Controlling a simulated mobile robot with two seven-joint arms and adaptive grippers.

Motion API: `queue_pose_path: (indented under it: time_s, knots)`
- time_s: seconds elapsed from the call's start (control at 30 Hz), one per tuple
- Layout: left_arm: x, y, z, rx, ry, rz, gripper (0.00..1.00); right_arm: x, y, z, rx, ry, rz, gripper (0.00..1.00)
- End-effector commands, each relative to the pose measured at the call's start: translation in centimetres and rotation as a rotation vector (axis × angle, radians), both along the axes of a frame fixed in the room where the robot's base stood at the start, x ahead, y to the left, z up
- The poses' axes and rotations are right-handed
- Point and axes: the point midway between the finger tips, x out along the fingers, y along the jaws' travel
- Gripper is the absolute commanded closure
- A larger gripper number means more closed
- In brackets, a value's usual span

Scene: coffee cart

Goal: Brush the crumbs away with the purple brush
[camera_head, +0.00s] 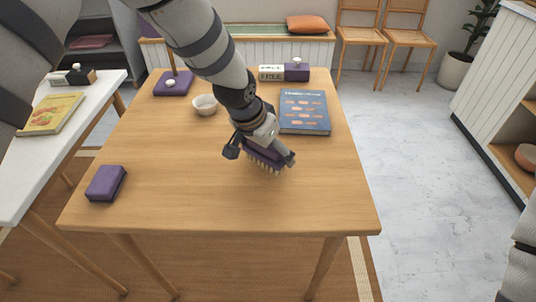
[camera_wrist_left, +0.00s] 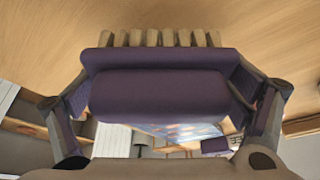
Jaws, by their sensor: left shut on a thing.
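My left gripper (camera_head: 261,155) is shut on the purple brush (camera_head: 266,159), over the middle of the wooden table (camera_head: 200,205). The brush's pale bristles point down toward the tabletop. I cannot tell whether they touch it. In the left wrist view the purple brush body (camera_wrist_left: 160,92) sits between the two fingers, with its row of bristles beyond it. I can make out no crumbs on the table; any under the brush or arm are hidden. My right gripper is not in view.
A blue book (camera_head: 305,112) lies just behind the brush. A white bowl (camera_head: 205,105) stands behind left. A purple block (camera_head: 106,183) lies at the front left, and a purple-based stand (camera_head: 174,84) at the back left. The table's front right is clear.

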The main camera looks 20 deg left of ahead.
Motion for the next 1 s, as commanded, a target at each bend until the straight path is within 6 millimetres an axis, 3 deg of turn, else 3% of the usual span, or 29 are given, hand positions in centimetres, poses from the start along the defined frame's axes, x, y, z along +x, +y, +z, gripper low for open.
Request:
queue_pose_path:
  time_s: [0.1, 0.6, 1.0]
  knots:
    - [-0.4, 0.0, 1.5, 0.000, -0.008, 0.001, 0.33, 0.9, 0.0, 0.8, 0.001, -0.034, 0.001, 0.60]
    - [-0.3, -0.4, 5.3, 0.000, 0.001, 0.006, 0.33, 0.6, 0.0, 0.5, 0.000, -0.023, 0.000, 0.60]
    - [-0.3, -0.5, 5.8, 0.000, 0.002, 0.006, 0.33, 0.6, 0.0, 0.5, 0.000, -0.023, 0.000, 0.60]
